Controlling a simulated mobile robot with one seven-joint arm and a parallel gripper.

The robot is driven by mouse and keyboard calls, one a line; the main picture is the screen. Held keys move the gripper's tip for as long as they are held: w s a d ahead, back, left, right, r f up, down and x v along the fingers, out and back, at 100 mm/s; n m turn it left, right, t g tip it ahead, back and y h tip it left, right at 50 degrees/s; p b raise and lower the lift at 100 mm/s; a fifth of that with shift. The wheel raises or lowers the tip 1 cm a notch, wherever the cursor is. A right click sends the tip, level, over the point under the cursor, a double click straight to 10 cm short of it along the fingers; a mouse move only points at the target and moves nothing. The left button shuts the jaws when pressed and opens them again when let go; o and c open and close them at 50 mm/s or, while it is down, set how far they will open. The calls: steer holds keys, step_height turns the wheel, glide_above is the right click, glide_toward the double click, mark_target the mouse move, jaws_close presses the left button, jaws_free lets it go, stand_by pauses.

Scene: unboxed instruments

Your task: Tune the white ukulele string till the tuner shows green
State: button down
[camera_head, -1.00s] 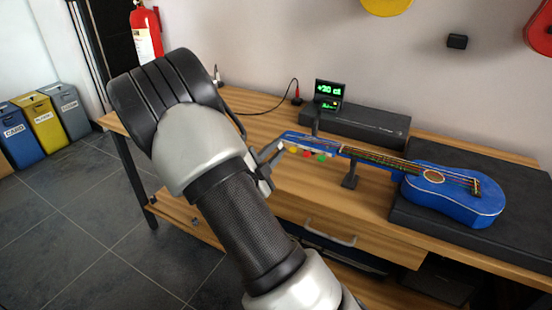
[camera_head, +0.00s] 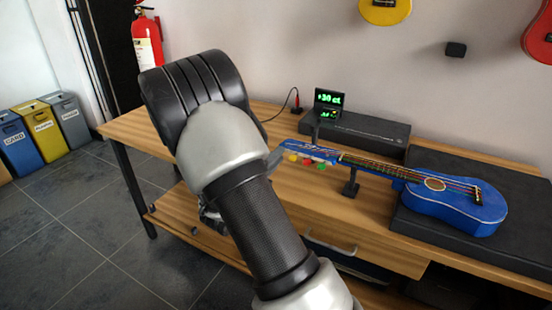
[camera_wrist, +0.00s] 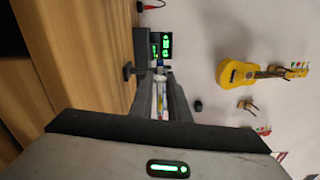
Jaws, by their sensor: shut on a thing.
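The blue ukulele (camera_head: 450,200) lies on the bench, its neck on a small black stand (camera_head: 351,185) and its headstock (camera_head: 308,147) toward my arm. Yellow, red (camera_head: 305,161) and green pegs line the headstock edge. The tuner (camera_head: 328,102) stands behind it with a green reading that looks like +30 ct; it also shows in the wrist view (camera_wrist: 162,45). My gripper (camera_wrist: 161,80) is shut on a small whitish piece at the headstock end, apparently the white peg (camera_wrist: 159,88). In the head view my wrist hides most of the gripper and that peg.
A long black case (camera_head: 360,131) lies behind the neck, and a dark mat (camera_head: 515,240) is under the ukulele body. A drawer handle (camera_head: 330,243) juts from the bench front. A yellow ukulele (camera_wrist: 238,73) hangs on the wall. Bins (camera_head: 40,130) stand far left.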

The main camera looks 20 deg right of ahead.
stand_by(0.5)
steer(key=c, duration=1.9)
jaws_free()
steer(key=shift+c, duration=0.2)
steer(key=shift+a, duration=0.1)
steer(key=p+v, duration=0.2)
steer(key=v, duration=1.5)
steer(key=shift+s, duration=0.2)
steer(key=shift+w+a, duration=0.1)
